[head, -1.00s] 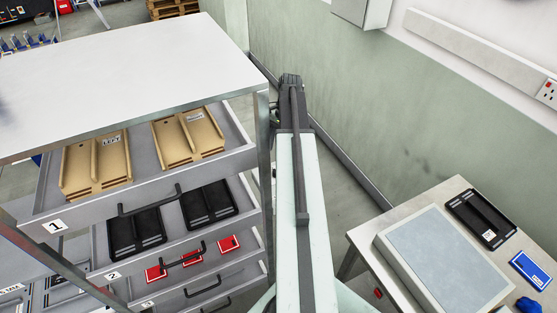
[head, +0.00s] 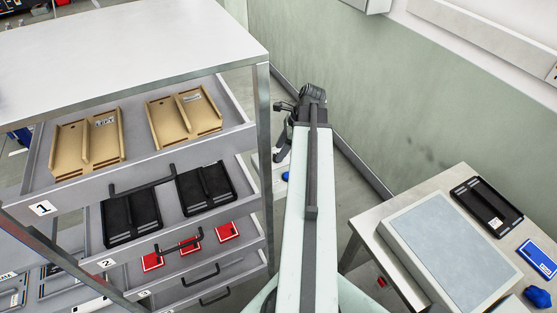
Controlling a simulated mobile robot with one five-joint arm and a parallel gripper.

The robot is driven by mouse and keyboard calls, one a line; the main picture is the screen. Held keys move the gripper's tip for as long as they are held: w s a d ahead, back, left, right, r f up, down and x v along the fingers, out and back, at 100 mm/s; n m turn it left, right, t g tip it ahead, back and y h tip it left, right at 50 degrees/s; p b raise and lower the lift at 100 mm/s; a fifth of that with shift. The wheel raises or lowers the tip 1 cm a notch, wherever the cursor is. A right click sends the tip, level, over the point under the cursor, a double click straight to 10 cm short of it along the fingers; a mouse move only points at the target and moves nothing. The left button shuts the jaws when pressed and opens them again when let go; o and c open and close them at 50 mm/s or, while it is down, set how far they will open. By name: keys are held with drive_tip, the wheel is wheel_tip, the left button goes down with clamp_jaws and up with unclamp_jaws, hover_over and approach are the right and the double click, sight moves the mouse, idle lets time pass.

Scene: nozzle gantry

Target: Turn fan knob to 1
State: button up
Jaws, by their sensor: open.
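No fan and no fan knob show in the head view. My gripper (head: 281,130) is at the far end of my outstretched arm, just right of the drawer cabinet's corner post. Its dark fingers are partly seen, spread apart and holding nothing that I can see. It is apart from the cabinet as far as the view shows.
A cabinet with a white top (head: 120,50) stands left; its open drawers hold tan trays (head: 87,143), black trays (head: 131,217) and red pieces (head: 190,245). At right, a table (head: 367,232) carries a grey-blue panel (head: 450,255) and a black tray (head: 487,205). A green wall (head: 400,120) stands behind.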

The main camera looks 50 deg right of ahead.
drive_tip(key=b+x, duration=0.1)
drive_tip(key=x, duration=0.1)
drive_tip(key=shift+f, duration=0.35)
drive_tip(key=shift+r, duration=0.1)
drive_tip(key=shift+c, duration=0.3)
clamp_jaws()
